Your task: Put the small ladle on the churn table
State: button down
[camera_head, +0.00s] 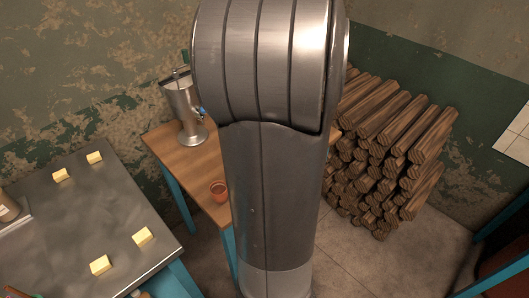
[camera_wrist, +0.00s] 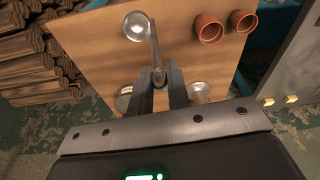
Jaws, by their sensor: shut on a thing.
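My gripper (camera_wrist: 160,74) is shut on the small ladle (camera_wrist: 138,27), near the end of its handle, in the wrist view. The ladle's round metal bowl points away from the fingers, over the wooden table top (camera_wrist: 100,50). I cannot tell whether the bowl touches the wood. In the head view the wooden table (camera_head: 172,142) has blue legs and bears a metal churn (camera_head: 183,112). My arm hides the gripper, the ladle and much of the table there.
Two terracotta cups (camera_wrist: 209,29) (camera_wrist: 243,20) stand on the wooden table; one cup (camera_head: 219,190) shows in the head view. Stacked logs (camera_head: 385,150) lie beyond the table. A metal-topped table (camera_head: 85,215) with several yellow blocks is at left.

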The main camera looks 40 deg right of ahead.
jog(key=w+a+f+m, duration=0.1)
jog(key=w+a+f, duration=0.1)
jog(key=w+f, duration=0.6)
jog(key=shift+w+a+f, duration=0.3)
jog(key=shift+w+f, duration=0.05)
jog(key=shift+f, duration=1.35)
jog(key=c, duration=1.4)
grip_release()
jog(key=shift+o, duration=0.2)
